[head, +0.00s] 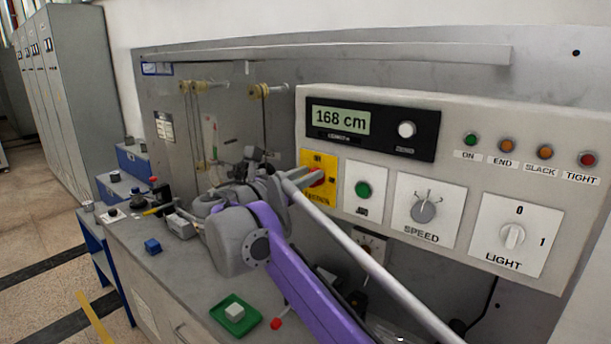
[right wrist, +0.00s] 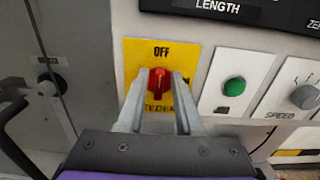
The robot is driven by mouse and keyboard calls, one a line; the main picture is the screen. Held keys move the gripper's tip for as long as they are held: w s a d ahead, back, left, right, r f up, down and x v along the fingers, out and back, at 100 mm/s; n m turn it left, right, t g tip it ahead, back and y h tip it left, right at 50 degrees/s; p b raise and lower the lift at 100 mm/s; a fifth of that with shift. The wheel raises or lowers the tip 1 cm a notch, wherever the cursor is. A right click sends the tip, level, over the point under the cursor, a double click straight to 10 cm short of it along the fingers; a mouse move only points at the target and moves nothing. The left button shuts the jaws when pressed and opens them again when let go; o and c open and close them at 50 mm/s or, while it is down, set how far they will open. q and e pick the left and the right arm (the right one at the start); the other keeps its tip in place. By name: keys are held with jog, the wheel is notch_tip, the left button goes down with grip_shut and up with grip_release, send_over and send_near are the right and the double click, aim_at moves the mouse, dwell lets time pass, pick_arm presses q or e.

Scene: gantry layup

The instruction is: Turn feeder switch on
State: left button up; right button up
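The feeder switch is a red knob on a yellow plate (head: 329,191) on the grey control panel; in the head view my gripper partly covers it. In the right wrist view the red knob (right wrist: 158,82) stands about upright, toward the word OFF above it. An ON label at the plate's right is partly hidden by a finger. My right gripper (right wrist: 160,76) is open, with one finger on each side of the knob. Narrow gaps seem to show between fingers and knob; contact is unclear. It also shows in the head view (head: 306,177). My left gripper is not in view.
Right of the switch are a green button (head: 363,189), a speed dial (head: 423,211) and a light switch (head: 513,236). A length display (head: 341,121) reads 168 cm.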

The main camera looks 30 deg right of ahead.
grip_shut()
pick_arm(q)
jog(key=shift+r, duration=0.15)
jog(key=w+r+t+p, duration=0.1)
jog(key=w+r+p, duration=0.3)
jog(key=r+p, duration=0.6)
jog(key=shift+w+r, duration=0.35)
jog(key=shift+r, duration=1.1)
pick_arm(e)
jog(key=shift+s+d+f+m, duration=0.1)
jog(key=shift+s+f+m, duration=0.15)
jog(key=shift+m, duration=2.7)
jog(key=shift+s+d+f+m, duration=0.1)
jog(key=shift+s+f+m, duration=0.15)
jog(key=shift+m, duration=2.75)
jog(key=shift+s+d+f+m, duration=0.1)
jog(key=shift+s+f+m, duration=0.15)
jog(key=shift+m, duration=2.7)
jog(key=shift+f, duration=0.1)
jog(key=shift+o, duration=1.3)
grip_release()
